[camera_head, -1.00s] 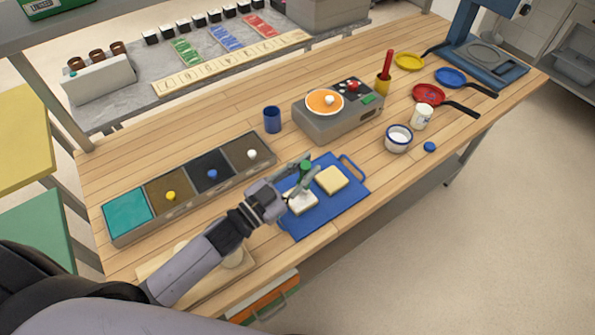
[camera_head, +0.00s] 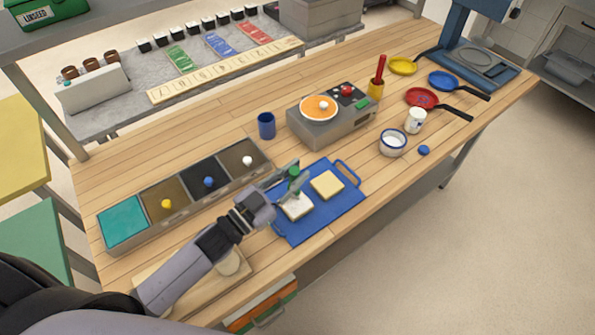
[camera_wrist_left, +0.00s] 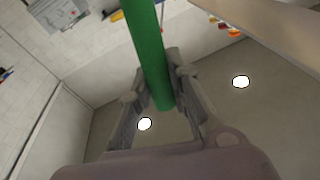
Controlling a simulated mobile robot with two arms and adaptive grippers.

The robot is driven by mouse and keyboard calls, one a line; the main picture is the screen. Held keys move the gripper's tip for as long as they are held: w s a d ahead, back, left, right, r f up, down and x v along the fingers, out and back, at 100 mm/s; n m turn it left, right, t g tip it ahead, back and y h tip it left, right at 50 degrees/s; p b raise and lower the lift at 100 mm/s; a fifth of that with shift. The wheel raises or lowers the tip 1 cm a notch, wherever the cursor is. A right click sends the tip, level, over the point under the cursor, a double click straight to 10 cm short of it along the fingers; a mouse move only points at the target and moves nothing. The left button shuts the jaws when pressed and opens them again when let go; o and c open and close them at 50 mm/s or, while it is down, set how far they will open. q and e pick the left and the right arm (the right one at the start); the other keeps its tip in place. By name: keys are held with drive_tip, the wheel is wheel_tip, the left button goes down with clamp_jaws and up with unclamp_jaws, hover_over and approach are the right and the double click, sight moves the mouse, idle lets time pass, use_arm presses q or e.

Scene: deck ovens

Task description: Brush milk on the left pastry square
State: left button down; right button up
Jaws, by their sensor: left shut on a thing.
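Two pale pastry squares lie on a blue cutting board (camera_head: 323,217): the left pastry square (camera_head: 297,207) and the right pastry square (camera_head: 327,185). My left gripper (camera_head: 288,180) is over the left square and is shut on a green-handled brush (camera_head: 294,171). The green handle (camera_wrist_left: 151,52) also shows between the fingers in the left wrist view. The brush's lower end is close above or on the left square; I cannot tell whether it touches. A white bowl with a blue rim (camera_head: 393,142) stands right of the board; its contents look white. My right gripper is not in view.
A row of bins with coloured knobs (camera_head: 184,198) lies left of the board. A blue cup (camera_head: 266,126), a grey cooker (camera_head: 333,121), a white jar (camera_head: 415,121) and a blue lid (camera_head: 424,150) stand nearby. Pans lie at the far right.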

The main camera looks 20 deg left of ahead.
use_arm(q)
drive_tip(key=v, duration=0.3)
drive_tip(key=p+v, duration=0.1)
drive_tip(key=shift+s+a+r, duration=0.1)
drive_tip(key=shift+a+r, duration=0.25)
idle(0.3)
drive_tip(key=shift+w+a, duration=0.35)
drive_tip(key=shift+w, duration=0.2)
drive_tip(key=shift+w+d, duration=0.1)
drive_tip(key=shift+d+f+b+x, duration=0.1)
drive_tip(key=shift+f+x, duration=0.05)
drive_tip(key=shift+x, duration=0.65)
drive_tip(key=shift+d+f+b+x, duration=0.1)
drive_tip(key=shift+f+x, duration=0.05)
drive_tip(key=shift+x, duration=0.65)
drive_tip(key=shift+d+f+b+x, duration=0.1)
drive_tip(key=shift+f+x, duration=0.05)
drive_tip(key=shift+x, duration=0.65)
